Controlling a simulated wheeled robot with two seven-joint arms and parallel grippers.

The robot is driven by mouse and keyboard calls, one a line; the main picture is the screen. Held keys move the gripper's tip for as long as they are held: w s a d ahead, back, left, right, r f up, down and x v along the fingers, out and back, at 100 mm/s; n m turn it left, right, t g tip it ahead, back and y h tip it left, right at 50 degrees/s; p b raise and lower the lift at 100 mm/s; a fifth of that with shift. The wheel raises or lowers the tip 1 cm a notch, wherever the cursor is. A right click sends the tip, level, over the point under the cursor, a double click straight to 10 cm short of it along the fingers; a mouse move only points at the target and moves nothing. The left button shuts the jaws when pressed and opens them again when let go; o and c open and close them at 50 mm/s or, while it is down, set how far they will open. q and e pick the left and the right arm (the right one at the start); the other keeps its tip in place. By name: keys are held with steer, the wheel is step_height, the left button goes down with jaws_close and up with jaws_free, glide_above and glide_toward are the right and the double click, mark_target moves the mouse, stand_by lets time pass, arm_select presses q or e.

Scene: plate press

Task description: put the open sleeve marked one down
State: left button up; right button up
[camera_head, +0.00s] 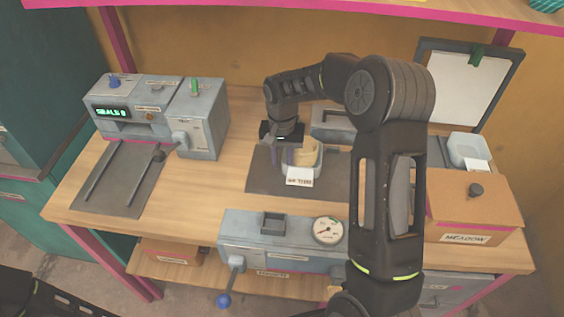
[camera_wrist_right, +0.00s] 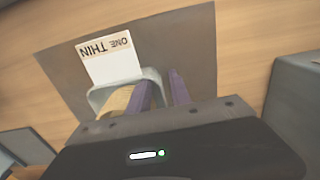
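The open sleeve (camera_head: 315,160) is a pale grey, open-topped holder with something yellowish inside. It stands at the dark mat (camera_head: 262,180) in the middle of the bench; whether its base touches is hidden. Its white label (camera_head: 300,178) reads "ONE THIN" in the right wrist view (camera_wrist_right: 108,58), the rest cut off. My right gripper (camera_head: 284,156) points down at the sleeve's left side. In the right wrist view its purple fingers (camera_wrist_right: 164,88) straddle one sleeve wall, one inside and one outside, with a visible gap between them. My left gripper is not in view.
A grey sealing machine (camera_head: 200,120) stands at left with a railed plate. A gauge box (camera_head: 265,240) is at the front edge. A brown box marked MEADOW (camera_head: 470,210) and a pale tub (camera_head: 469,150) are at right. Bare wood lies left of the mat.

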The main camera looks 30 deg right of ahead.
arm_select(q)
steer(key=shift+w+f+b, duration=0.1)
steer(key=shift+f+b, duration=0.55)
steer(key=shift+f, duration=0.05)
arm_select(e)
step_height(320, 180, up, 11)
steer(key=shift+r, duration=0.15)
